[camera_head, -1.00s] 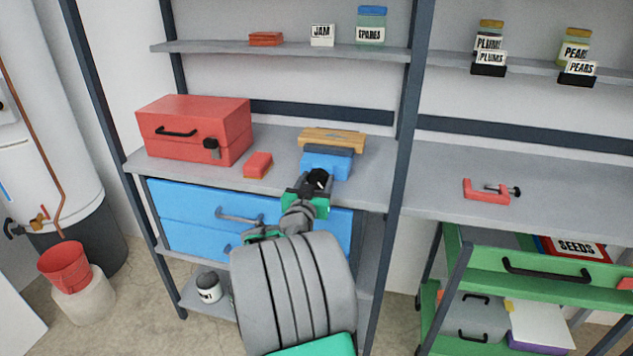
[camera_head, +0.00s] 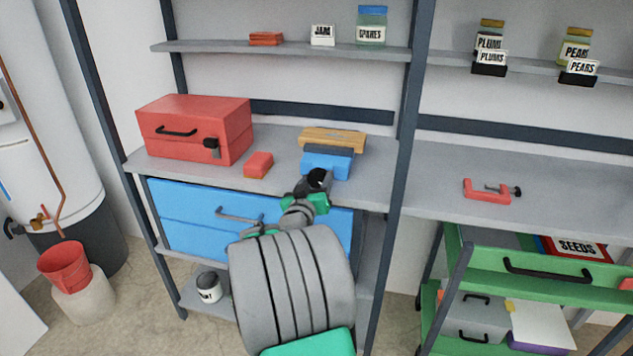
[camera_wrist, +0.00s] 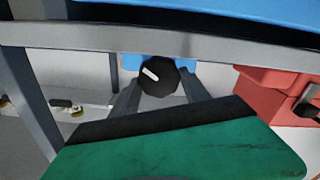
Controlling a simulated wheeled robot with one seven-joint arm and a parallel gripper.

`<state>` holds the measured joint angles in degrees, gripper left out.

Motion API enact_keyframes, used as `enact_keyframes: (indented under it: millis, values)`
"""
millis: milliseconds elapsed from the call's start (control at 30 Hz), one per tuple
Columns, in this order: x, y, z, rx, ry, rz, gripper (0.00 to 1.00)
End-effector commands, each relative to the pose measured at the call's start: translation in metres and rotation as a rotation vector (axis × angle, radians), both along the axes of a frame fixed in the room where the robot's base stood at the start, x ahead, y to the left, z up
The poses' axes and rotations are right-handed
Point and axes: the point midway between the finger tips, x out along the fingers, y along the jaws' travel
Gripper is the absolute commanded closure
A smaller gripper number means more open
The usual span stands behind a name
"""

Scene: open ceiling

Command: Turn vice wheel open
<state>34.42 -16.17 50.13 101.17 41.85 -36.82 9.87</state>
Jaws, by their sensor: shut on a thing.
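The blue vice (camera_head: 328,162) sits on the workbench, with a piece of wood (camera_head: 334,138) at its back. Its black wheel (camera_head: 319,178) faces the front edge of the bench. My gripper (camera_head: 317,184) is at the wheel, its fingers shut on it. In the wrist view the round black wheel (camera_wrist: 160,78), with a white mark on its face, lies between the two grey fingers of my gripper (camera_wrist: 158,88). Some blue of the vice (camera_wrist: 131,62) shows behind the wheel. My arm hides part of the bench front.
A red toolbox (camera_head: 195,132) and a small red block (camera_head: 258,165) stand left of the vice. Blue drawers (camera_head: 190,213) are below the bench, beside my arm. A dark shelf post (camera_head: 398,150) rises to the right. A red clamp (camera_head: 487,192) lies on the right bench.

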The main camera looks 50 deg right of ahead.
Motion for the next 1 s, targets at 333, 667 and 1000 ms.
enact_keyframes:
  millis: [333, 667, 1000]
  values:
    - [0.0003, 0.0005, -0.0016, -0.072, 0.174, -0.001, 0.86]
    - [0.0006, 0.0007, -0.0019, -0.092, 0.218, -0.001, 0.86]
    - [0.0006, 0.0007, -0.0020, -0.092, 0.218, -0.001, 0.39]
